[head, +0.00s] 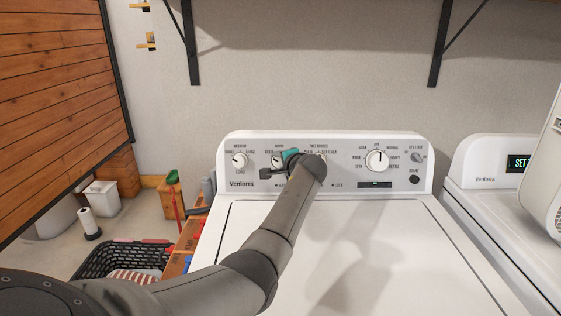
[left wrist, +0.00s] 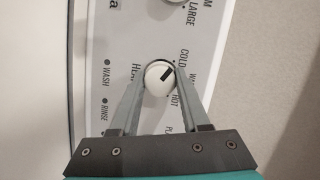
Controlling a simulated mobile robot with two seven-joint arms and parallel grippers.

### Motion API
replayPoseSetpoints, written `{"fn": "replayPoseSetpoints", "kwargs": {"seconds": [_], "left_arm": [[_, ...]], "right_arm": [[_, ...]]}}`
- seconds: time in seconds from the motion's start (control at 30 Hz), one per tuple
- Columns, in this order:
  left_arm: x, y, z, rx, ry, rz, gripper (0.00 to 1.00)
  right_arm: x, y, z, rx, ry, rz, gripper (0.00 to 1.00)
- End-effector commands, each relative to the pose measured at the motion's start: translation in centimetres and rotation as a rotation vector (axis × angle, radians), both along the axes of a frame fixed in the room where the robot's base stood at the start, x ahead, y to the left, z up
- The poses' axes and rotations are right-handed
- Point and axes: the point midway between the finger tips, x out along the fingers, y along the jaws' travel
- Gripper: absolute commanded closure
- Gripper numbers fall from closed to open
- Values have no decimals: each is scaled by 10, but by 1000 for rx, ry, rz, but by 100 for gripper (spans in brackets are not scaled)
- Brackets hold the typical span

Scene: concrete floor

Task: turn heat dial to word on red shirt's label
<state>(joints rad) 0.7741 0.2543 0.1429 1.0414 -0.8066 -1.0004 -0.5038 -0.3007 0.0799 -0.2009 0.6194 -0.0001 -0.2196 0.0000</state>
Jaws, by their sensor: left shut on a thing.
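The heat dial (left wrist: 157,80) is a round white knob with a dark pointer mark on the washer's control panel (head: 341,163). In the left wrist view, COLD, a partly cut WARM and HOT are printed around it. The mark points to the upper right there, roughly between COLD and WARM. My left gripper (left wrist: 158,78) has one finger on each side of the dial and is shut on it. In the head view the left gripper (head: 279,162) is at the panel and partly hides the dial. A red-and-white striped cloth (head: 135,276) lies in the basket; no label is readable.
The black laundry basket (head: 108,262) stands on the floor at left. Other knobs are beside the dial, including a large one (head: 377,160) to the right. A second machine (head: 490,170) with a display stands at right. The washer lid (head: 370,250) is clear apart from my arm.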

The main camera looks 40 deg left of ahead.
Motion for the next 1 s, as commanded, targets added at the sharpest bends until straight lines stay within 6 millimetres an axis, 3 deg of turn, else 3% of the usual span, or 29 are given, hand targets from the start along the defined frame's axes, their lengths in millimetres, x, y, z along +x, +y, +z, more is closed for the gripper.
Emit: {"fn": "replayPoseSetpoints", "kwargs": {"seconds": [0.47,0.5,0.73,1.0], "left_arm": [[0,1,0,-10,-7,6,100],[0,1,0,-10,-7,6,51],[0,0,0,-9,-7,5,25],[0,0,0,-9,-8,4,24]], "right_arm": [[1,-1,1,-1,-2,-2,25],[1,-1,1,-1,-2,-2,25],[1,-1,1,-1,-2,-2,25],[1,-1,1,-2,-1,-1,25]]}}
